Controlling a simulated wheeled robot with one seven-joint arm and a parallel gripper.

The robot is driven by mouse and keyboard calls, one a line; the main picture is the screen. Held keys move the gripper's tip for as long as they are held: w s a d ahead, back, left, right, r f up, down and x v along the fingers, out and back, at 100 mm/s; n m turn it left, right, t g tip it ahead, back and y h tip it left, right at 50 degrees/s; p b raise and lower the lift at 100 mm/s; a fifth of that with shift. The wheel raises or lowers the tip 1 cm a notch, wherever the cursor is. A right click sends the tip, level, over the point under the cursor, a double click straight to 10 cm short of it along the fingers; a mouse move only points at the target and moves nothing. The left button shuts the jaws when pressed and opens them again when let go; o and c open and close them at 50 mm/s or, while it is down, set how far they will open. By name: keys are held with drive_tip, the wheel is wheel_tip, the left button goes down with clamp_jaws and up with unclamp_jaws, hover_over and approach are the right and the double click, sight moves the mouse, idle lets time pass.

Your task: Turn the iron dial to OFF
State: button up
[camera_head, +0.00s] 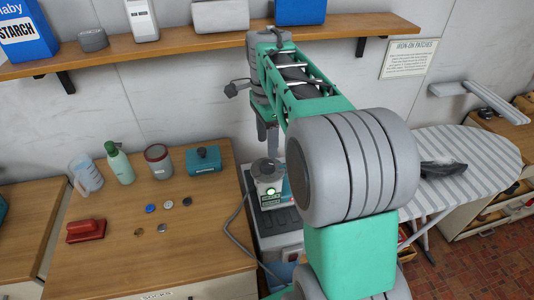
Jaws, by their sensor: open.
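A grey-and-teal appliance (270,207), which looks like the iron station, stands between the wooden counter and the ironing board. It has a round grey knob-like top (266,169), a lit green lamp (271,192) and a small labelled panel below the lamp. I cannot read the dial's setting from here. My gripper (267,147) points down just above the round top, open and holding nothing. I cannot tell whether its fingertips touch the top. My arm hides the appliance's right side.
The counter (120,260) holds a jug (87,176), a green bottle (120,164), a jar (158,161), a teal box (204,160), a red brush (86,231) and several buttons. A shelf (180,46) runs above. A striped ironing board (425,200) with dark cloth (441,168) stands right.

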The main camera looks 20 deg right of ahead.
sight(267, 163)
drive_tip(key=f, duration=0.3)
drive_tip(key=f+p, duration=0.1)
drive_tip(key=f, duration=0.3)
drive_tip(key=shift+s+a, duration=0.1)
drive_tip(key=shift+s, duration=0.1)
clamp_jaws()
